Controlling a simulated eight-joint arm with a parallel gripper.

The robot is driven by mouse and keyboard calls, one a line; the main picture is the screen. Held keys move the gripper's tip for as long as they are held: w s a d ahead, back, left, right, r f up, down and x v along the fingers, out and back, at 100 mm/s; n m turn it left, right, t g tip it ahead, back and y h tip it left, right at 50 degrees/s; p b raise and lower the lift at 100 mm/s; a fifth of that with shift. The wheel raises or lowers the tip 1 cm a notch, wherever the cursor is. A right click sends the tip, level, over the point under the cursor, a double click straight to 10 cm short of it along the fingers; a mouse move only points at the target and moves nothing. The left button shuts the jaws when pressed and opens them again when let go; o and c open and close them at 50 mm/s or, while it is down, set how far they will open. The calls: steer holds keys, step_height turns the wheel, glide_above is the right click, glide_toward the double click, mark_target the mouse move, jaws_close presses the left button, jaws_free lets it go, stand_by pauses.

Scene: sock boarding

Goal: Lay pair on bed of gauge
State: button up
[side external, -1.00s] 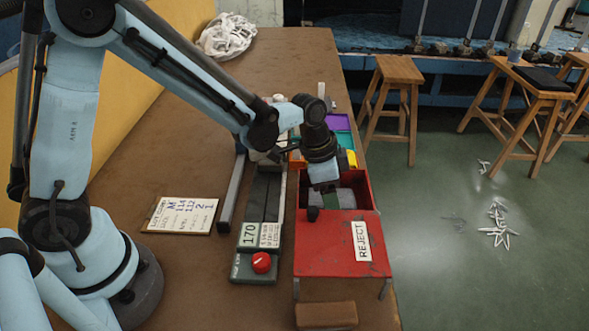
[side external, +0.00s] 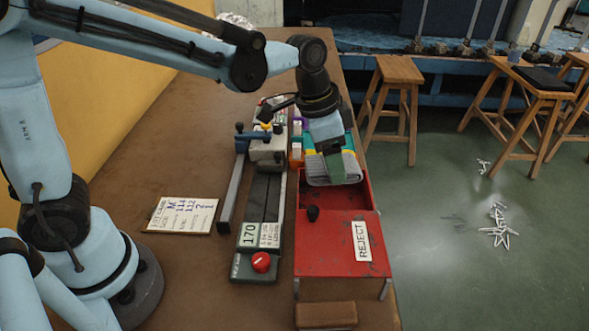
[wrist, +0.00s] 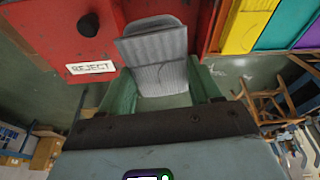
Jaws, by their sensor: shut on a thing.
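A folded grey ribbed sock pair (side external: 333,168) is held by my gripper (side external: 333,165) above the open red reject box (side external: 364,192). In the wrist view the grey pair (wrist: 160,58) lies between the two green fingers of my gripper (wrist: 165,95). The gauge (side external: 262,215) is left of the box, with a dark long bed, a "170" label and a red knob (side external: 261,262) at its near end. A grey block with dark clamps (side external: 268,150) stands at the gauge's far end. Nothing lies on the visible bed.
A red lid marked REJECT (side external: 340,245) is in front of the box. A lot card (side external: 182,215) and a grey bar (side external: 233,190) lie left of the gauge. Coloured bins (side external: 348,143) stand behind the box. A brown block (side external: 326,315) sits at the near edge.

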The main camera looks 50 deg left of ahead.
steer(key=s+n, duration=0.2)
steer(key=s+n+y, duration=0.1)
steer(key=s+n, duration=0.1)
steer(key=n, duration=0.1)
steer(key=s+d+n, duration=0.1)
steer(key=s+n, duration=0.1)
steer(key=s, duration=0.1)
steer(key=shift+r+t+y, duration=0.4)
steer(key=s+a+n+y, duration=0.1)
steer(key=s+n+y, duration=0.1)
steer(key=s+n, duration=0.5)
steer(key=n+g, duration=0.1)
steer(key=n, duration=0.2)
glide_above(267, 200)
steer(key=f, duration=0.4)
steer(key=s+f, duration=0.1)
steer(key=f, duration=0.1)
steer(key=shift+d+f, duration=0.25)
steer(key=shift+d, duration=0.1)
steer(key=shift+s+d+x, duration=0.15)
steer(key=shift+x, duration=0.85)
steer(key=shift+s+d+x, duration=0.15)
steer(key=shift+d+x, duration=0.05)
steer(key=shift+x, duration=0.8)
steer(key=shift+f, duration=0.15)
steer(key=o, duration=1.1)
steer(key=shift+c, duration=0.2)
